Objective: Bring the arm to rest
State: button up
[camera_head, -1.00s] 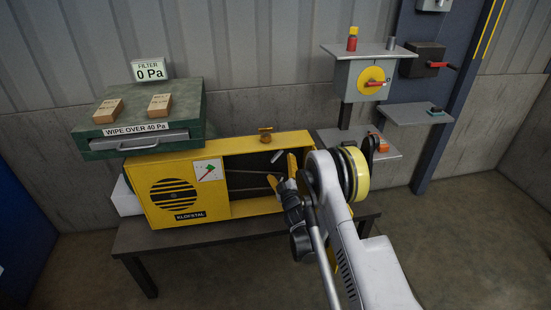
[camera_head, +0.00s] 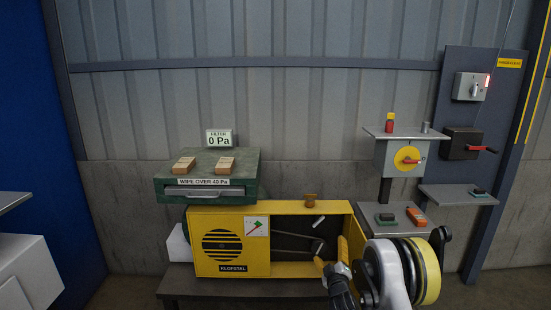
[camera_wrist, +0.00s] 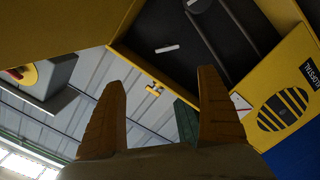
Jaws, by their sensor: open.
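My gripper (camera_head: 331,256) is in front of the open right part of a yellow machine marked KLOFSTAL (camera_head: 232,269). In the wrist view its two yellow-brown fingers (camera_wrist: 162,108) stand wide apart with nothing between them. Beyond them the wrist view shows the machine's open bay (camera_wrist: 172,70), with a small white bar (camera_wrist: 167,48) inside. My arm comes up from the lower right of the head view. It hides the machine's lower right corner. I cannot tell whether the gripper touches the machine.
A green filter box (camera_head: 254,166) with two wooden blocks (camera_head: 225,165) stands behind the machine. A shelf (camera_head: 372,216) with a green and an orange item is at right, below a grey switch box (camera_head: 381,157). The dark bench (camera_head: 200,286) carries the machine.

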jog(key=s+d+r+m+g+h, duration=0.1)
jog(key=s+r+m+g, duration=0.2)
jog(key=s+r, duration=0.55)
jog(key=s+d+r+m+g, duration=0.25)
jog(key=s+r, duration=0.35)
jog(key=r, duration=0.6)
jog(key=s+a+f+m+g, duration=0.1)
jog(key=s+a+m+g, duration=0.1)
jog(key=s, duration=1.4)
jog(key=s+a+f+m+g+y, duration=0.1)
jog(key=s+a+g, duration=0.1)
jog(key=s, duration=1.4)
jog(key=shift+f+m+g, duration=0.2)
jog(key=shift+m+g, duration=0.15)
jog(key=shift+g, duration=0.2)
jog(key=shift+a, duration=0.1)
